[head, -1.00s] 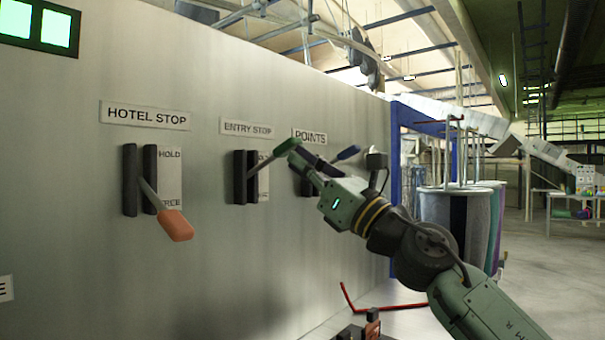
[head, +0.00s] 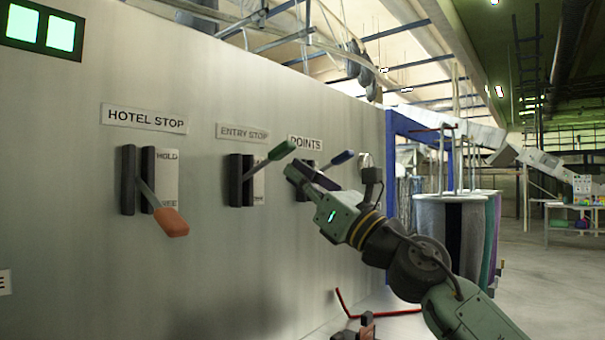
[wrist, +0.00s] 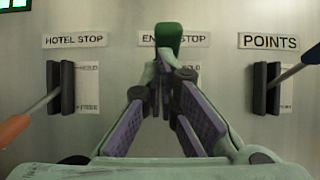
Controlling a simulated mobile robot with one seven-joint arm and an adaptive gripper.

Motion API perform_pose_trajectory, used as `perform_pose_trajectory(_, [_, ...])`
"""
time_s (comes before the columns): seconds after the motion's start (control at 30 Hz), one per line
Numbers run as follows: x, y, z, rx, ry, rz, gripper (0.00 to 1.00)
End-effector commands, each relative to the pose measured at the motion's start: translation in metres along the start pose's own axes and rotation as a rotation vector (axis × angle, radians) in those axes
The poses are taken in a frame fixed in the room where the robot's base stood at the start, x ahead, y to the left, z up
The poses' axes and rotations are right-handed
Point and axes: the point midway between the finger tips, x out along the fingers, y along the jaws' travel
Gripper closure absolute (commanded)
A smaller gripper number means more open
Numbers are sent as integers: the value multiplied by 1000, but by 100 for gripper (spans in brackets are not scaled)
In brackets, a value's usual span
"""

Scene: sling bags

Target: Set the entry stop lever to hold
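The entry stop lever has a green handle (head: 281,150) and a grey rod rising from a black slotted block (head: 236,180) under the ENTRY STOP label (head: 242,133). It tilts upward, toward the upper, HOLD end of its plate. In the wrist view the green handle (wrist: 168,37) stands upright beyond my fingertips, over the label. My gripper (head: 294,174) is just below and right of the handle in the head view, apparently clear of it. In the wrist view its purple-padded fingers (wrist: 168,82) are apart with nothing gripped. They partly hide the entry stop block and plate.
The orange-handled hotel stop lever (head: 170,221) slants down at left, its plate marked HOLD above and FREE below. The blue-handled points lever (head: 342,157) is close behind my gripper at right. Wall space below the levers is clear.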

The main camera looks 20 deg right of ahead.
Motion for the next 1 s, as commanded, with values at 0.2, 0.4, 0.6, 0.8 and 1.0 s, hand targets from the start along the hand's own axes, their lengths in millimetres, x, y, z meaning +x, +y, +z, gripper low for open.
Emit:
perform_pose_trajectory(0.2, [-39,-5,18,-2,-1,-8,100])
perform_pose_trajectory(0.4, [-66,-6,43,2,0,-7,100])
perform_pose_trajectory(0.6, [-77,-5,55,4,2,-5,100])
perform_pose_trajectory(0.8, [-79,-5,58,4,2,-5,100])
perform_pose_trajectory(1.0, [-78,-5,57,4,1,-5,100])
